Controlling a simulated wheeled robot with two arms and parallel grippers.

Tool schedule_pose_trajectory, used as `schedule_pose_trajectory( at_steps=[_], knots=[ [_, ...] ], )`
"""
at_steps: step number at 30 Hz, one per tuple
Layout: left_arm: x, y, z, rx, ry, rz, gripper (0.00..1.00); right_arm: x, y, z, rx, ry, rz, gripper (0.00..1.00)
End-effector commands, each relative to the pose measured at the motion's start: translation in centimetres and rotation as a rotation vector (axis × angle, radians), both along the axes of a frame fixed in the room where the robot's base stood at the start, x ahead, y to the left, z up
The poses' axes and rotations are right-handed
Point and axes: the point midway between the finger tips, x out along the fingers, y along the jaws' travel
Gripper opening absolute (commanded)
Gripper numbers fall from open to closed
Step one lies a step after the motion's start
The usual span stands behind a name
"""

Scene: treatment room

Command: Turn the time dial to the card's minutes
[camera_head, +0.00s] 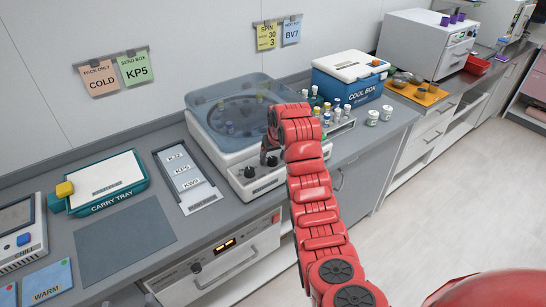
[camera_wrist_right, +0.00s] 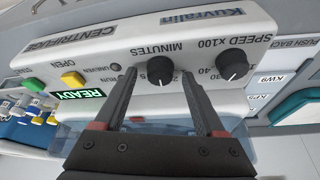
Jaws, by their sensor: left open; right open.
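The centrifuge (camera_head: 225,150) stands on the counter under a clear lid. Its front panel fills the right wrist view (camera_wrist_right: 140,30), upside down. The black MINUTES dial (camera_wrist_right: 160,72) has a white pointer mark, but I cannot read its setting surely. The similar SPEED dial (camera_wrist_right: 232,65) sits to its right there. My right gripper (camera_wrist_right: 160,78) is open, with one finger on each side of the MINUTES dial and a gap visible on both sides. In the head view it (camera_head: 268,152) is at the panel, partly hidden by my red arm. The yellow SPIN card (camera_head: 268,36) on the wall shows 30 above 3. My left gripper is out of view.
A green READY display (camera_wrist_right: 80,93), yellow button (camera_wrist_right: 72,80) and green button (camera_wrist_right: 33,84) are close to the gripper. A label tray (camera_head: 185,175) and carry tray (camera_head: 105,185) stand left of the centrifuge. A vial rack (camera_head: 335,130) and cool box (camera_head: 350,80) stand right.

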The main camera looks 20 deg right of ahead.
Motion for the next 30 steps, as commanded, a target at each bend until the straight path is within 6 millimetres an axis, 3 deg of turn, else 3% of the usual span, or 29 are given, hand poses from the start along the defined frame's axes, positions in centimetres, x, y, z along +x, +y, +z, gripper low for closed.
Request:
schedule_pose_trajectory(
  at_steps=[6, 11, 12, 15, 30],
  knots=[
    [0.0, 0.0, -0.3, 0.0, 0.0, 0.0, 0.72, -0.2, 0.0, 0.4, 0.0, -0.001, 0.0, 0.72],
    [0.0, 0.0, -1.4, 0.0, 0.0, 0.0, 0.72, -1.1, -0.2, 2.7, -0.002, -0.007, 0.0, 0.72],
    [0.0, 0.0, 0.2, 0.0, 0.001, 0.0, 0.72, -1.4, 0.0, 4.2, -0.001, -0.004, 0.003, 0.72],
    [0.0, 0.0, 1.8, 0.0, -0.001, 0.0, 0.72, -2.2, -0.1, 6.1, -0.002, -0.001, 0.0, 0.72],
    [0.0, 0.0, 5.0, 0.0, 0.0, 0.0, 0.72, -4.4, -0.1, 11.1, -0.002, -0.001, 0.002, 0.72]
  ],
)
